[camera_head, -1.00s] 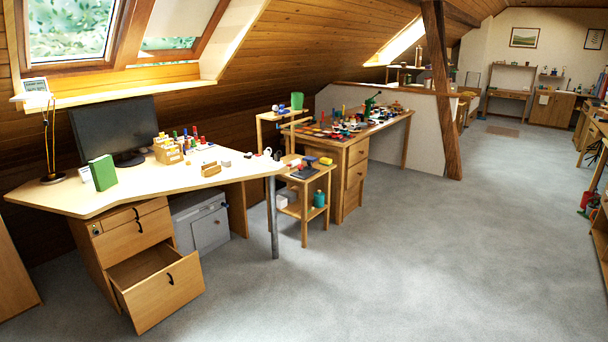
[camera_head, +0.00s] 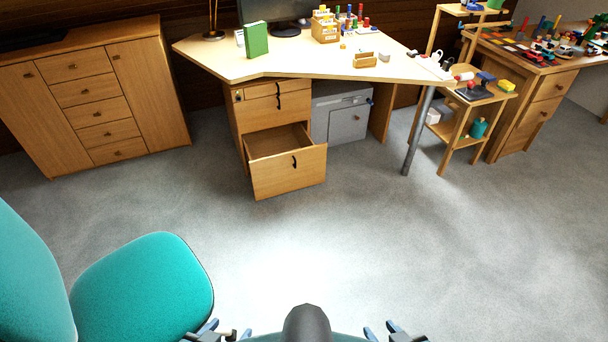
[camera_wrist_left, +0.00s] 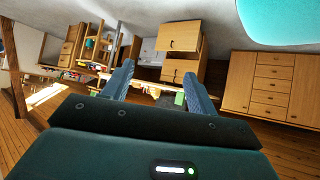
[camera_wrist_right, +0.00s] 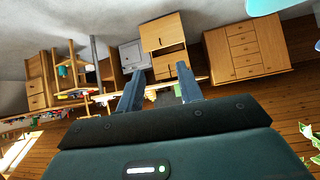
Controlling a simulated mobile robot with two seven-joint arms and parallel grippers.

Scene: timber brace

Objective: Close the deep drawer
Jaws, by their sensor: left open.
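The deep drawer (camera_head: 288,174) is the bottom one in the wooden drawer unit under the desk. It is pulled well out, with a dark curved handle on its front, and the part of its inside that shows looks empty. It also shows upside down in the left wrist view (camera_wrist_left: 175,35) and the right wrist view (camera_wrist_right: 162,33). My left gripper (camera_head: 214,332) and right gripper (camera_head: 383,332) are at the bottom edge of the head view, far from the drawer. Both have their fingers apart with nothing between them.
A teal chair (camera_head: 145,290) stands close at the lower left. A wooden cabinet (camera_head: 95,95) is at the back left. The desk (camera_head: 290,66) overhangs the drawer unit, and its grey leg (camera_head: 415,135) stands to the right. The carpet before the drawer is clear.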

